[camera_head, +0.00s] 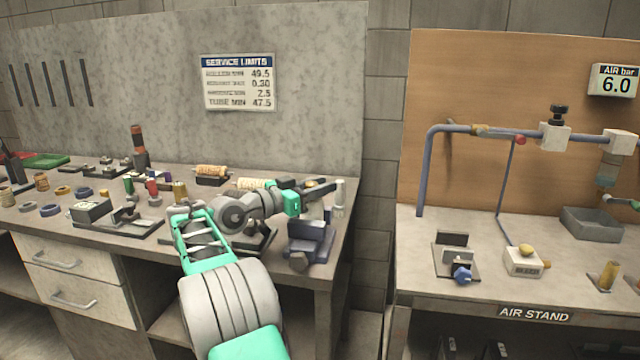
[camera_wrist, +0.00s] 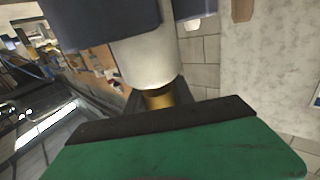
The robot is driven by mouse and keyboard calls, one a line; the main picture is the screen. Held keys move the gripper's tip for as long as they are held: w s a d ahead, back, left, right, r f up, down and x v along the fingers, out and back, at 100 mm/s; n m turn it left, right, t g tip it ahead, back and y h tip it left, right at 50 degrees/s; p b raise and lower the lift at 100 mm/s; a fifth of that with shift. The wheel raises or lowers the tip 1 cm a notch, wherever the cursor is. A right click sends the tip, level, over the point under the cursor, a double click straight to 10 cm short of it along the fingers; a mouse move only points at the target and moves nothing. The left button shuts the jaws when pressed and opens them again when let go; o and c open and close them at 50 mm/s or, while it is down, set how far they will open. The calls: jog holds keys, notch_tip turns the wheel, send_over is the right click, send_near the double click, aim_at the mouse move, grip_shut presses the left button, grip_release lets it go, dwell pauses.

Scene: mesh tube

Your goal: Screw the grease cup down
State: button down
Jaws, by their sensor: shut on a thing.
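My gripper (camera_head: 318,187) is small in the head view, at the right end of the left bench, beside a pale upright cylinder (camera_head: 339,198). In the wrist view a green finger with a dark pad fills the lower part. Just beyond the pad is a small brass piece, which looks like the grease cup (camera_wrist: 159,99), at the end of a pale cylinder (camera_wrist: 147,62). My gripper is shut on it; the pad hides much of it. The thread and how far it is seated are hidden.
A blue vice-like fixture (camera_head: 310,241) stands at the bench's right front corner, close under my arm. Rings, small parts and blocks crowd the bench to the left. A gap separates this bench from the air stand table (camera_head: 560,290). Dark blue parts (camera_wrist: 105,20) show above in the wrist view.

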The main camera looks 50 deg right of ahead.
dwell(0.3)
jog(key=c, duration=1.1)
grip_release()
jog(key=shift+o, duration=0.2)
jog(key=shift+f+t+b, duration=0.15)
jog(key=shift+t+b, duration=0.15)
